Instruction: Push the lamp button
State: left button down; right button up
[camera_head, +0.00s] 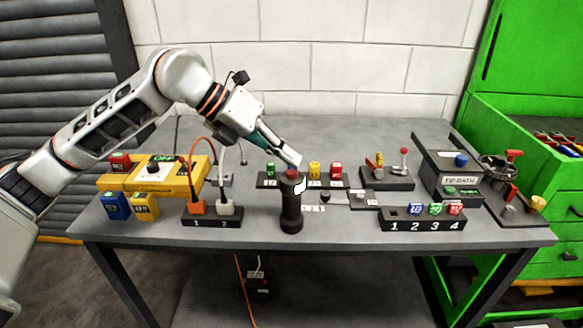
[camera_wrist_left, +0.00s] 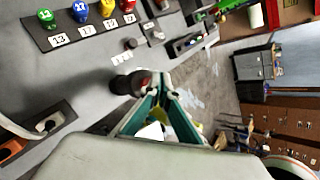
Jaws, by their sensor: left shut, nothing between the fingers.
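The lamp (camera_head: 291,212) is a black upright cylinder at the front middle of the table, with a red button (camera_head: 292,174) on its top and a white patch on its side. My left gripper (camera_head: 297,161) is shut and empty, angled down from the upper left, with its fingertips just above the red button. I cannot tell whether they touch it. In the left wrist view the closed fingertips (camera_wrist_left: 168,83) are beside the lamp's dark body (camera_wrist_left: 126,83) and its red top. My right gripper is not in view.
A yellow box (camera_head: 170,177) and a socket block (camera_head: 210,217) with cords stand to the left. A numbered key block (camera_head: 395,225) and a lever panel (camera_head: 387,180) stand to the right. Bare table (camera_head: 340,235) shows right of the lamp.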

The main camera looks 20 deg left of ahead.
aim_at(288, 172)
pick_arm(q)
jog(key=shift+r, duration=0.25)
notch_tip(288, 172, up, 6)
jog(key=p, duration=0.4)
dwell(0.4)
